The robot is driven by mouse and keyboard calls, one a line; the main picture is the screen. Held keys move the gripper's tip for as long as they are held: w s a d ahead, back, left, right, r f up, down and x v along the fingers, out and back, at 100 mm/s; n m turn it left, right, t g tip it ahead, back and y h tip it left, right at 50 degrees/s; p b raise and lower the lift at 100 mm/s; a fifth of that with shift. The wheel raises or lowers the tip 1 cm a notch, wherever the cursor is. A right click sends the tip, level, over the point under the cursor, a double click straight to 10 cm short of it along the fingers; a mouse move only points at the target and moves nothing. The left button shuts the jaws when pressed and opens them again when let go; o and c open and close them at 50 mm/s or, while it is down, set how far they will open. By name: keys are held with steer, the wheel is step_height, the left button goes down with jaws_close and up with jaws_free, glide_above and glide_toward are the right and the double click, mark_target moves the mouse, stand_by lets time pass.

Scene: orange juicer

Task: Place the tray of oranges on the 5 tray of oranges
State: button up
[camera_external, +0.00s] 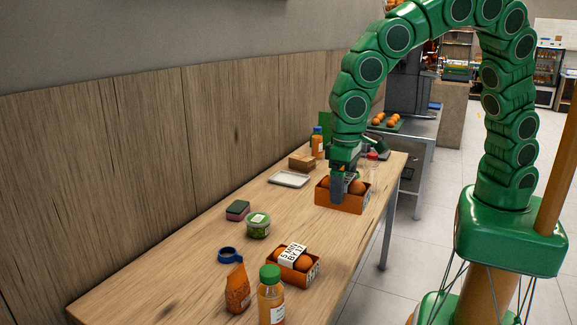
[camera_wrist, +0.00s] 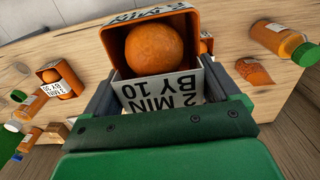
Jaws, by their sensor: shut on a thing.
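My gripper (camera_external: 346,185) is at the far half of the wooden table, shut on an orange tray of oranges (camera_external: 345,204). Two oranges show in this tray beside the fingers. In the wrist view, the held tray (camera_wrist: 112,46) is between my fingers (camera_wrist: 160,95), with one orange and a white label reading "2 MIN BY 10". Whether it touches the table is unclear. A second tray of oranges (camera_external: 288,272), labelled "5 MIN BY 17", sits on the nearer part of the table. The wrist view also shows a tray (camera_wrist: 48,75) with a white label at left.
A green tub (camera_external: 258,229), a sponge (camera_external: 237,210), a blue ring (camera_external: 230,254) and a white dish (camera_external: 289,179) lie along the table. Bare wood separates the two trays.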

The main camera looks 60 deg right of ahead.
steer(key=w+a+f, duration=0.2)
steer(key=w+f, duration=0.1)
steer(key=w+a+f, duration=0.2)
steer(key=w+a, duration=0.1)
steer(key=w+a+f, duration=0.2)
steer(key=w+f, duration=0.1)
steer(key=shift+w+a+f, duration=0.1)
steer(key=shift+a+f, duration=0.15)
steer(key=shift+f, duration=0.05)
steer(key=shift+w+a+f, duration=0.2)
steer(key=shift+w+f, duration=0.05)
steer(key=shift+f, duration=1.6)
steer(key=shift+f, duration=0.1)
steer(key=o, duration=0.9)
step_height(320, 180, up, 12)
